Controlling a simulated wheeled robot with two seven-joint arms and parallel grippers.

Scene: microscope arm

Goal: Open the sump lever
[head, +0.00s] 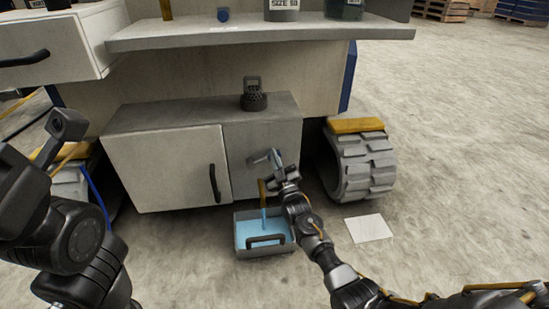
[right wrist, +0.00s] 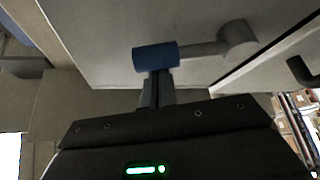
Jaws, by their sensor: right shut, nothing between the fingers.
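The sump lever (head: 260,158) is on the front of the low grey cabinet, mostly behind my right gripper in the head view. In the right wrist view, the lever has a blue grip (right wrist: 152,58) and a grey arm running right to a round pivot (right wrist: 238,38). My right gripper (head: 277,164) is shut and empty. Its fingers (right wrist: 156,84) are right against the blue grip, or nearly so. A brass spout (head: 262,188) hangs below, with a blue stream under it. A grey tray (head: 237,240) of blue liquid sits beneath. My left arm is at the left; its jaws are unclear.
A cabinet door (head: 168,170) with a black handle (head: 214,184) is left of the lever. A tracked wheel (head: 362,165) stands to the right. A white sheet (head: 369,228) lies on open floor. A dark vented cap (head: 254,97) stands on the cabinet top.

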